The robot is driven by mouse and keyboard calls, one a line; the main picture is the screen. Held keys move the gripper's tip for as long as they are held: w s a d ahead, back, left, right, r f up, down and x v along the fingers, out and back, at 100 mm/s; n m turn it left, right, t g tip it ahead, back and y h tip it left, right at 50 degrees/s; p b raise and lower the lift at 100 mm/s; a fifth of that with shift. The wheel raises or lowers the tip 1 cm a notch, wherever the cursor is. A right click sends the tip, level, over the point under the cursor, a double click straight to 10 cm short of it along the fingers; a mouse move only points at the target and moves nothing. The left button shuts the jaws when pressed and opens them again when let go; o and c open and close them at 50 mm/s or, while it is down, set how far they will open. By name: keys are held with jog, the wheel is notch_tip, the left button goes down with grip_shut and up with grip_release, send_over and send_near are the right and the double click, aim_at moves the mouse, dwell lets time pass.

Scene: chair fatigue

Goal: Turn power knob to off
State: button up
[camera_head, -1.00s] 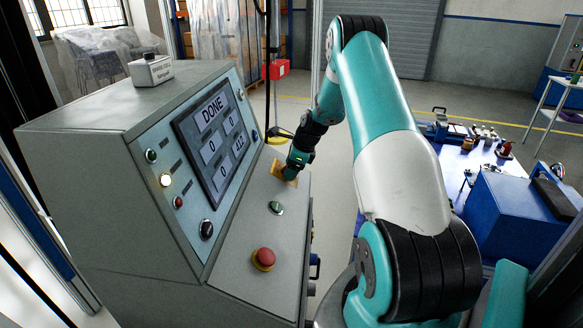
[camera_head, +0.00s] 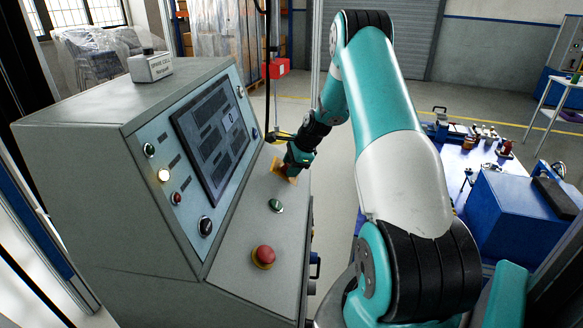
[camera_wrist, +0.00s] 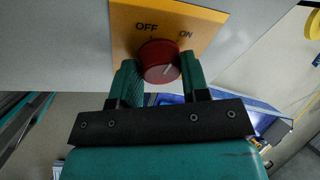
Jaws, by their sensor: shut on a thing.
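The red power knob (camera_wrist: 158,58) sits on a yellow plate (camera_wrist: 128,30) marked OFF on the left and ON on the right, seen in the wrist view. A pale pointer line shows on the knob's face; I cannot clearly tell which label it points to. My gripper (camera_wrist: 160,74) has one green finger on each side of the knob and is shut on it. In the head view, my gripper (camera_head: 293,164) is at the right edge of the console (camera_head: 90,160), and it partly hides the knob and the yellow plate (camera_head: 276,168).
The console's sloped screen (camera_head: 212,138) is dark, with faint blocks. A red emergency button (camera_head: 264,254) and a green button (camera_head: 276,205) lie nearer on the same panel. A blue toolbox (camera_head: 510,215) and a table with small items stand at right.

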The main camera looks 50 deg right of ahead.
jog(key=n+b, duration=0.1)
jog(key=n, duration=0.2)
jog(key=shift+d+n+t, duration=0.1)
jog(key=shift+n+t, duration=0.2)
jog(key=shift+t, duration=0.1)
jog(key=shift+n+t+b, duration=0.3)
jog(key=shift+n+b, duration=0.45)
jog(key=shift+n, duration=1.05)
jog(key=o, duration=0.9)
jog(key=v, duration=1.7)
jog(key=shift+s+d+r+b, duration=0.15)
jog(key=shift+s+d+b, duration=0.05)
jog(key=shift+b, duration=0.2)
